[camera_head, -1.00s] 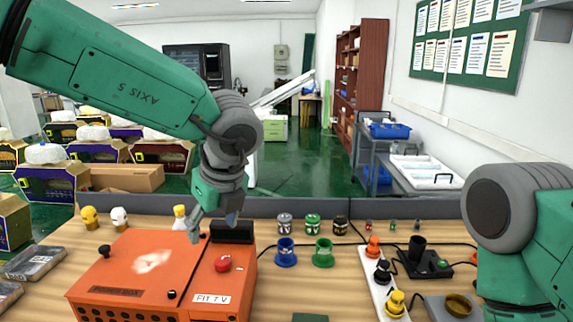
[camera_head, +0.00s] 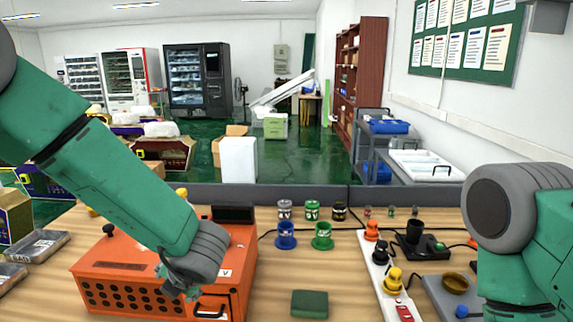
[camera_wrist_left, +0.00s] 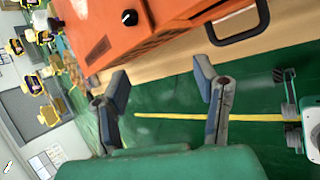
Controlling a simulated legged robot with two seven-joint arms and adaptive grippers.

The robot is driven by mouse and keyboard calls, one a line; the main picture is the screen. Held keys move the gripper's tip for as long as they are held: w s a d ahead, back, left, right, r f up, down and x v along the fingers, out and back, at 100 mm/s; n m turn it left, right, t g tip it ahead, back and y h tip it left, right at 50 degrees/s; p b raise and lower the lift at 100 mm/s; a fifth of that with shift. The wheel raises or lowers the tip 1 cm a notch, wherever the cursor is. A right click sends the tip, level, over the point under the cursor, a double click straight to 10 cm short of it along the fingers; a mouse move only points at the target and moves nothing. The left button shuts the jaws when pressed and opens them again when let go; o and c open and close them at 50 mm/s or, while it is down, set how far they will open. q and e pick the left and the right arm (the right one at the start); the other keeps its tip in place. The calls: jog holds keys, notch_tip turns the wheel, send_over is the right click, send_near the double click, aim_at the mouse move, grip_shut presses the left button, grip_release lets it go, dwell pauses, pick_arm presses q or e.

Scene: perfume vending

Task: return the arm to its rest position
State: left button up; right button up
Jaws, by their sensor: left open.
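My left arm reaches in from the left in the head view. Its gripper (camera_head: 180,290) hangs in front of the orange box (camera_head: 130,297), near the box's front face, and hides part of it. In the left wrist view, the gripper (camera_wrist_left: 161,79) has its two fingers spread apart with nothing between them. The orange box (camera_wrist_left: 150,28) and its dark handle (camera_wrist_left: 238,25) lie beyond the fingers, and green floor shows below. My right arm stands at the right edge of the head view; its gripper is out of the picture.
Blue (camera_head: 286,236) and green (camera_head: 323,237) cup-like holders stand right of the box. A green block (camera_head: 310,304) lies at the front. A white power strip (camera_head: 378,270) with colored plugs is further right.

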pick_arm(q)
jog(key=s+a+f+m+h+b, duration=0.1)
jog(key=s+a+f+m+b, duration=0.1)
jog(key=s+f+m, duration=0.35)
jog(key=s+a+f+m+h+b, duration=0.1)
jog(key=s+f+m+b, duration=0.15)
jog(key=f+m, duration=0.6)
jog(key=s+a+f+m+h+b, duration=0.15)
jog(key=s+f+m, duration=0.3)
jog(key=f, duration=0.55)
jog(key=s+f+m+g+b, duration=0.1)
jog(key=s+f+m, duration=0.2)
jog(key=s, duration=0.3)
jog(key=s+a+f+m+g+h+b, duration=0.1)
jog(key=s+f+m+g, duration=0.1)
jog(key=s+m, duration=0.4)
jog(key=s+f+m+g+h+b, duration=0.1)
jog(key=s+f+m, duration=0.3)
jog(key=s, duration=0.4)
jog(key=shift+s+a+f+m+g+b, duration=0.2)
jog(key=shift+s+f+m+g+b, duration=0.05)
jog(key=shift+m+g+b, duration=0.3)
jog(key=shift+w, duration=0.2)
